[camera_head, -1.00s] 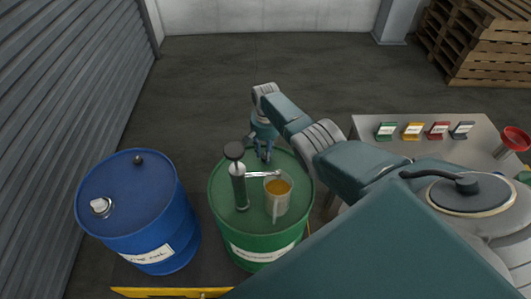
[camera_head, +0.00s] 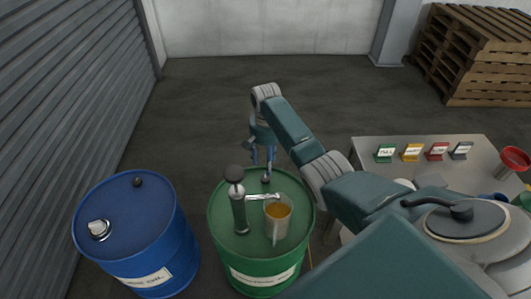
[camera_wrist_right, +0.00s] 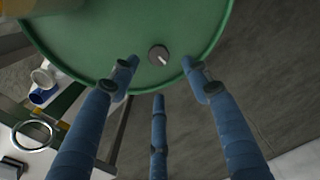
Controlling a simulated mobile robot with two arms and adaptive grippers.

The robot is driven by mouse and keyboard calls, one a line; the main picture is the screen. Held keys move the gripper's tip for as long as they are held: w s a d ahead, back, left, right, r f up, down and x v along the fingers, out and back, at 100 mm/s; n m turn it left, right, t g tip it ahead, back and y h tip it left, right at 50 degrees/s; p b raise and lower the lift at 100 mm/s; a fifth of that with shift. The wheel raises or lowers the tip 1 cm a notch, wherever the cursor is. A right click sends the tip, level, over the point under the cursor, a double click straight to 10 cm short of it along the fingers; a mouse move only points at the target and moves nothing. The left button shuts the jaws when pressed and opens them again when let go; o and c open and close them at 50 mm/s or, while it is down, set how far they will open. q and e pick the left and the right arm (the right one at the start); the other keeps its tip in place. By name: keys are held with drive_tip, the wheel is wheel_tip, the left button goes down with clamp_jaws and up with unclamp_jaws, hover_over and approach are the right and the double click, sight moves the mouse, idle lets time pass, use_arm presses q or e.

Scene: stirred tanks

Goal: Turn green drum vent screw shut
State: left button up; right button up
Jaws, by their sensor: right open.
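The green drum (camera_head: 222,222) stands upright in the lower middle of the head view. Its vent screw (camera_head: 266,179), a small dark knob, is near the far edge of the lid. It also shows in the right wrist view as a dark round knob with a light mark (camera_wrist_right: 158,54). My right gripper (camera_head: 263,155) is over the far side of the lid, just above the screw. In the wrist view its three blue fingers (camera_wrist_right: 158,82) are spread and empty, with the knob beyond and between the tips. My left gripper is not in view.
A hand pump (camera_head: 239,208) with a spout and a cup of amber liquid (camera_head: 278,222) stand on the lid's near side. A blue drum (camera_head: 125,218) is to the left. A metal table (camera_head: 400,148) with colored label cards is to the right.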

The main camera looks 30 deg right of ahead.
drive_tip(key=shift+r, duration=2.2)
